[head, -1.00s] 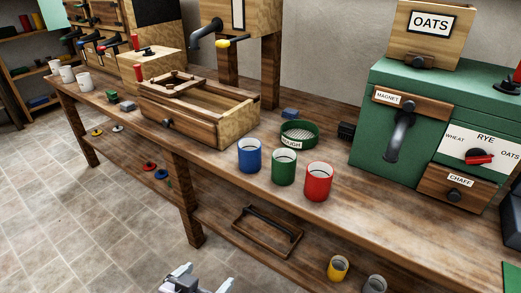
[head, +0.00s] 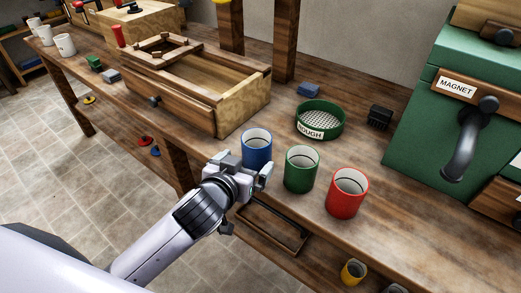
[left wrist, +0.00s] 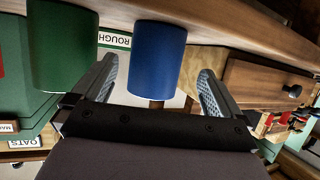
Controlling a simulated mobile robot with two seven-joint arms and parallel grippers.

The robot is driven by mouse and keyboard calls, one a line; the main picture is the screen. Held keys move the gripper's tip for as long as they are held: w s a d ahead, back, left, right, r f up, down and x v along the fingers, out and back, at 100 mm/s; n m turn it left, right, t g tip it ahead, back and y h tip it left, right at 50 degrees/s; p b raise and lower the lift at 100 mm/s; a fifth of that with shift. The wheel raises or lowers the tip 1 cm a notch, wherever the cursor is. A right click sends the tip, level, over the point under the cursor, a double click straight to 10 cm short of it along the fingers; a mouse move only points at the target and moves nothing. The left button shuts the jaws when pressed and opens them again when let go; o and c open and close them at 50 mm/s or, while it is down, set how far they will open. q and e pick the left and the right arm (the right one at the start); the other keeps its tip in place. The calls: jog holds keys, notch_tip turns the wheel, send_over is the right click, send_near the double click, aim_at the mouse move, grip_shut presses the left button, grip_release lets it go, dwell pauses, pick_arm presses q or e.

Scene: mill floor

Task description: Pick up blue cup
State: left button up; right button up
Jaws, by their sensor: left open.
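The blue cup (head: 257,146) stands upright on the wooden bench, left of the green cup (head: 301,168) and the red cup (head: 346,192). My left gripper (head: 241,170) is in front of the blue cup and hides its lower part in the head view. In the left wrist view the blue cup (left wrist: 157,58) shows ahead, between the two open fingers (left wrist: 157,82), with nothing gripped. The green cup (left wrist: 62,45) is just outside the finger on the left of that view. My right gripper is not in view.
A green sieve labelled ROUGH (head: 320,119) stands behind the cups. A wooden drawer box (head: 205,85) is to the left, and a green machine (head: 420,125) with a MAGNET label to the right. A lower shelf holds a wooden tray (head: 272,230) and a yellow cup (head: 353,271).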

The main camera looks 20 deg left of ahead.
pick_arm(q)
jog(key=shift+r+x, duration=0.15)
jog(key=shift+x, duration=1.5)
jog(key=shift+r+x, duration=0.15)
jog(key=shift+x, duration=1.5)
jog(key=shift+w+d, duration=0.1)
jog(key=shift+d, duration=0.05)
jog(key=c, duration=1.1)
